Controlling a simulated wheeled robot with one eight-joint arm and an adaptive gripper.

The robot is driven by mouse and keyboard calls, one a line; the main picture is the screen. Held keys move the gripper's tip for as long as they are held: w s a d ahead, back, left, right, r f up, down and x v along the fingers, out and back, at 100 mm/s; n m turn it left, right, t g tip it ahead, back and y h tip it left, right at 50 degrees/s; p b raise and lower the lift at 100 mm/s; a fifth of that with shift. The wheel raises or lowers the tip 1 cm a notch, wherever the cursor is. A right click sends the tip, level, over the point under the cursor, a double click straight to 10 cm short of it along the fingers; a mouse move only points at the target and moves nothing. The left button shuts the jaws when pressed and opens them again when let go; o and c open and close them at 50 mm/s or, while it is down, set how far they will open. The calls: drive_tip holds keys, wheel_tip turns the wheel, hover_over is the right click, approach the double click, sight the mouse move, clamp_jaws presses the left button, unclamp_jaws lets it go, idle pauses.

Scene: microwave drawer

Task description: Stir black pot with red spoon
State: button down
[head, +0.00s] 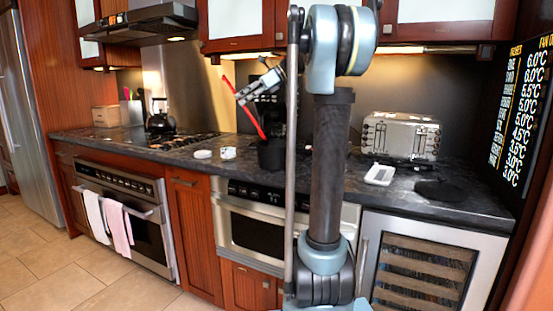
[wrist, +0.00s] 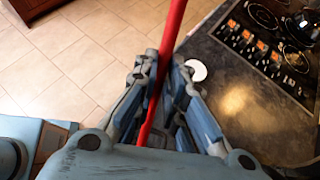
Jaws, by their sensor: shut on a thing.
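The red spoon (head: 230,85) is held slanted above the counter, one end up to the left and the other down to the right. My gripper (head: 246,95) is shut around its shaft; in the wrist view the red shaft (wrist: 172,25) runs between the two fingers (wrist: 160,78). A black pot with a handle over it (head: 160,122) stands on the cooktop at the left, apart from the spoon. It shows partly at the wrist view's upper right edge (wrist: 303,28).
A dark container (head: 271,155) stands on the counter below the spoon's lower end; I cannot tell whether they touch. A white dish (head: 202,154) and small white cup (head: 228,153) lie left of it. A toaster (head: 400,136) and white tray (head: 380,174) are at right.

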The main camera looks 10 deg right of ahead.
idle(0.3)
drive_tip(key=shift+r, duration=2.55)
